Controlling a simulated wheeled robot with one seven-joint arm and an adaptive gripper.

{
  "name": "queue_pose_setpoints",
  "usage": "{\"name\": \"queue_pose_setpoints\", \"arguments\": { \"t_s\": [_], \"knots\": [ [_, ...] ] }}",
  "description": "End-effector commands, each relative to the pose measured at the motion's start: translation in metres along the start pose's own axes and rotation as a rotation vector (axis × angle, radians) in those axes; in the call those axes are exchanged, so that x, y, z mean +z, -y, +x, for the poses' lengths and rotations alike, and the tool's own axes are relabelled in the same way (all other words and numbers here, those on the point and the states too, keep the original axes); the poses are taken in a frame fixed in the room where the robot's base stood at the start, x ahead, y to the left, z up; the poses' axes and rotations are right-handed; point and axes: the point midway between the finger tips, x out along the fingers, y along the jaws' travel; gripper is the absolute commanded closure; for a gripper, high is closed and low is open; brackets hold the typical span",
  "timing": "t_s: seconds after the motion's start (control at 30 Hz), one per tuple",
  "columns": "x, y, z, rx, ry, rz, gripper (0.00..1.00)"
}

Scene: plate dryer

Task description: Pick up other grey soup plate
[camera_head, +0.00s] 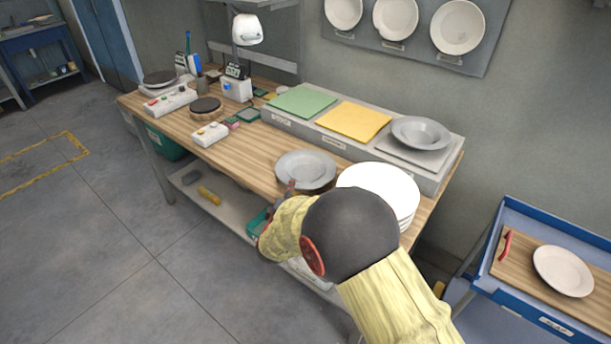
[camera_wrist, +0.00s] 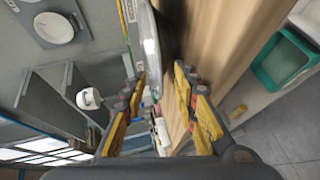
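One grey soup plate (camera_head: 305,168) lies near the front edge of the wooden workbench. My gripper (camera_head: 289,189) is at its near rim, partly hidden by my arm in the head view. In the wrist view my gripper (camera_wrist: 160,84) is open, its fingers apart. The grey plate (camera_wrist: 148,45) shows edge-on there, its rim reaching in between the fingers; I see no grip on it. Another grey soup plate (camera_head: 421,131) sits on the grey square at the right end of the raised shelf.
A stack of white plates (camera_head: 378,186) stands close right of the near grey plate. Green (camera_head: 303,101) and yellow (camera_head: 353,120) squares lie on the shelf behind. A blue cart (camera_head: 483,268) with a plate on a board is at right.

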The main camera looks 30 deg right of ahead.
Motion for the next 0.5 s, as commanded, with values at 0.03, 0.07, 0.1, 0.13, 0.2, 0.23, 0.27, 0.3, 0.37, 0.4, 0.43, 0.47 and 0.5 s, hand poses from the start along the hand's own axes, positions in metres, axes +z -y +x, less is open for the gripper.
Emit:
{"name": "queue_pose_setpoints", "arguments": {
  "t_s": [0.03, 0.07, 0.1, 0.13, 0.2, 0.23, 0.27, 0.3, 0.37, 0.4, 0.43, 0.47, 0.5],
  "knots": [
    [0.002, 0.004, 0.009, 0.002, 0.002, 0.002, 0.71],
    [0.002, 0.004, 0.013, 0.001, 0.002, 0.002, 0.71],
    [0.001, 0.003, 0.018, 0.001, 0.001, 0.002, 0.71],
    [0.001, 0.003, 0.021, 0.001, 0.001, 0.002, 0.71],
    [0.001, 0.002, 0.026, 0.001, 0.0, 0.001, 0.71],
    [0.001, 0.002, 0.028, 0.0, -0.001, 0.0, 0.71],
    [0.0, 0.002, 0.028, 0.0, -0.001, 0.0, 0.71],
    [0.0, 0.001, 0.029, -0.001, -0.001, 0.0, 0.71],
    [0.0, 0.001, 0.029, -0.001, -0.002, 0.0, 0.71],
    [0.0, 0.001, 0.029, -0.001, -0.002, 0.0, 0.71],
    [0.0, 0.001, 0.029, -0.001, -0.002, 0.0, 0.71],
    [0.0, 0.001, 0.029, -0.001, -0.002, 0.0, 0.71],
    [0.0, 0.001, 0.028, -0.001, -0.001, 0.0, 0.72]
  ]
}}
